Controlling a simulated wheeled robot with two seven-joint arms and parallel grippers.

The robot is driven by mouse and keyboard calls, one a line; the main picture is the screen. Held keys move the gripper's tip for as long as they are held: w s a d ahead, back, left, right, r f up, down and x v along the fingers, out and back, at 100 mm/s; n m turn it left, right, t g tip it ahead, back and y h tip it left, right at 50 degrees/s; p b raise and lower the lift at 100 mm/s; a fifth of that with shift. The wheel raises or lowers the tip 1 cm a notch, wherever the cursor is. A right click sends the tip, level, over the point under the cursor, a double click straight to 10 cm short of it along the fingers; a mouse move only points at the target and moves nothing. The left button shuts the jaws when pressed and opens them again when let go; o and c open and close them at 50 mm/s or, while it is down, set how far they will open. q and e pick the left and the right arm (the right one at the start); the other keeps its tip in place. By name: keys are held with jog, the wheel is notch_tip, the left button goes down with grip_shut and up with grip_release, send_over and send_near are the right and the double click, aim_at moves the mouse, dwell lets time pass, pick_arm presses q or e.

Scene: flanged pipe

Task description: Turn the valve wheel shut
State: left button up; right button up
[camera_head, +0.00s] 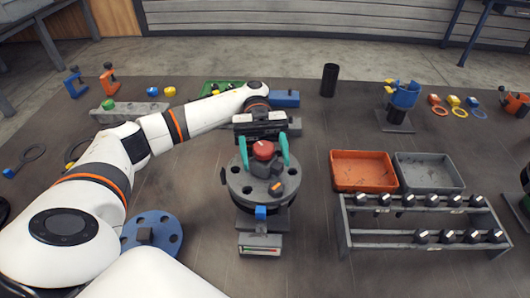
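The valve wheel appears to be the small red round part (263,149) on top of the grey flanged pipe (247,186), near the middle of the head view. My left gripper (263,154) reaches over it from behind, with one teal finger on each side of the red part. A narrow gap seems to show between the fingers and the red part, so the gripper looks open around it. The gripper's dark body hides the area just behind the wheel. I cannot make out my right gripper in this view.
An orange tray (334,170) and a grey tray (460,183) stand to the right, behind a rack (345,232) of bolts. A blue flange disc (171,238) lies to the left. A dark cylinder (329,80) stands behind. Bare tabletop shows between the pipe and the rack.

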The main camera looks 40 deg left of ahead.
aim_at(265, 153)
pick_arm(q)
jog(key=shift+r, duration=0.1)
notch_tip(265, 153, up, 10)
jog(key=shift+f, duration=0.1)
dwell(0.3)
